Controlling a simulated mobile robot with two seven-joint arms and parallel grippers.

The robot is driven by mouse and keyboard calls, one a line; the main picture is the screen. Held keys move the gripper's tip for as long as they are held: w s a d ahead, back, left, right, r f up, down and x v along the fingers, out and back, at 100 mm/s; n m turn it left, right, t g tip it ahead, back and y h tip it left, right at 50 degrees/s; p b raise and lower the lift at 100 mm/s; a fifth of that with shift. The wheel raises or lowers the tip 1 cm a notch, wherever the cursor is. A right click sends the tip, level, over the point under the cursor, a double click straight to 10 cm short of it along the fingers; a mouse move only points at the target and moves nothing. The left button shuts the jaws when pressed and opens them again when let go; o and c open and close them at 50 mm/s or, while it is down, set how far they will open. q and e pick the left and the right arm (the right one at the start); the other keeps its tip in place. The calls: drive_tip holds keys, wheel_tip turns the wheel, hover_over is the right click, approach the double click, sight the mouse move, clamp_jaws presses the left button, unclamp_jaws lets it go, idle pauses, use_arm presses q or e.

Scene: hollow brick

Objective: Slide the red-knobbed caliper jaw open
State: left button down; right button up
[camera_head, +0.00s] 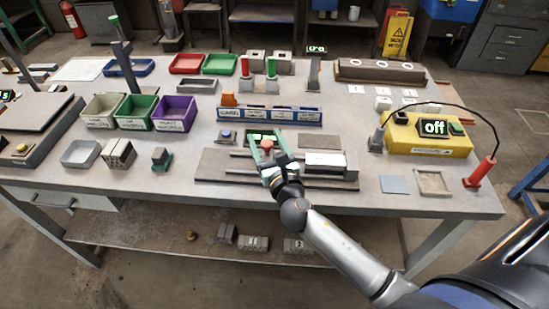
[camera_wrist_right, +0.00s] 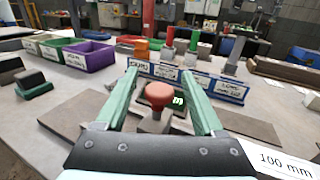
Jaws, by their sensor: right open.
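The caliper lies on the table, its brown base plate (camera_head: 214,166) carrying metal rails. Its red knob (camera_head: 267,145) sits on a pale block and also shows in the wrist view (camera_wrist_right: 158,93). A small display with green digits (camera_wrist_right: 178,102) is just behind the knob. My right gripper (camera_head: 262,139) is over the caliper with its green fingers apart. In the wrist view the knob is between the open fingers (camera_wrist_right: 160,76), with visible gaps at both sides. A block labelled 100 mm (camera_wrist_right: 284,160) lies at the right. My left gripper is not seen.
Behind the caliper stands a blue labelled rack (camera_head: 270,115). Green (camera_head: 137,113) and purple (camera_head: 174,114) bins are at the left. A yellow box reading off (camera_head: 428,136), with a black cable and a red-handled probe (camera_head: 480,172), is at the right.

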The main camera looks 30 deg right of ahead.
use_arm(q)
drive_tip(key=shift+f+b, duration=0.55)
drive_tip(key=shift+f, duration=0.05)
use_arm(e)
drive_tip(key=s, duration=0.3)
drive_tip(key=s+a, duration=0.1)
drive_tip(key=s, duration=0.6)
drive_tip(key=shift+s+a, duration=0.15)
drive_tip(key=shift+a, duration=0.2)
